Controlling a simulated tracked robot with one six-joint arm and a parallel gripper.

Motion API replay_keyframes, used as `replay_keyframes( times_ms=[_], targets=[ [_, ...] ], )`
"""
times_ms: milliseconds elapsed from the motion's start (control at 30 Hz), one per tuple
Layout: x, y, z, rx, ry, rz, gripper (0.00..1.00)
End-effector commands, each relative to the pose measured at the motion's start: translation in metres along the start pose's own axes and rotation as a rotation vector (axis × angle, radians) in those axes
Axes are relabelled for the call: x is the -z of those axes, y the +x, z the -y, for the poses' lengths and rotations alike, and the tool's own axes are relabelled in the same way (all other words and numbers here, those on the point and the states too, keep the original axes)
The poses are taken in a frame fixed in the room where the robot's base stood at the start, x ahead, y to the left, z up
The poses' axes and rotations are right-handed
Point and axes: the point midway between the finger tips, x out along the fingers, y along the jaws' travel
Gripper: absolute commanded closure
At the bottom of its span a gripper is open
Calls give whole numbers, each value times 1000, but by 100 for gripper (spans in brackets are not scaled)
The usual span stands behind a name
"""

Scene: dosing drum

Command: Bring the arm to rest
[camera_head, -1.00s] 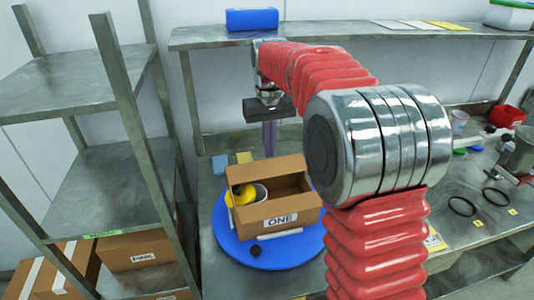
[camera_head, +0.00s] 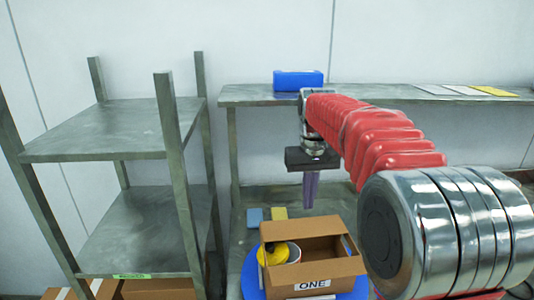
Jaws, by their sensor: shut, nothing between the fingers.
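My gripper (camera_head: 311,204) hangs from my red-sleeved arm in the middle of the view, fingers pointing down. Its fingers are together with nothing held. It appears above and behind the open cardboard box marked ONE (camera_head: 318,273), apart from it. My arm reaches in from the lower right, with its large silver joint near the right edge. The box stands on a blue round plate (camera_head: 250,272), which is cut off by the lower edge. A yellow object (camera_head: 275,253) and a whitish round object (camera_head: 294,252) show at the box's left end.
A metal shelf rack (camera_head: 110,128) stands at left, with cardboard boxes (camera_head: 155,289) low down. A raised shelf (camera_head: 400,93) behind carries a blue box (camera_head: 298,80) and flat sheets (camera_head: 465,90). Blue (camera_head: 254,217) and yellow (camera_head: 279,213) pieces lie behind the box.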

Motion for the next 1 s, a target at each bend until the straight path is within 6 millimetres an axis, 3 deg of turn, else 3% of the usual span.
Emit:
replay_keyframes(
  times_ms=[533,1000],
  targets=[
    [-83,-30,5,-6,13,-137,100],
    [-159,-28,9,-9,25,-253,100]
  ],
)
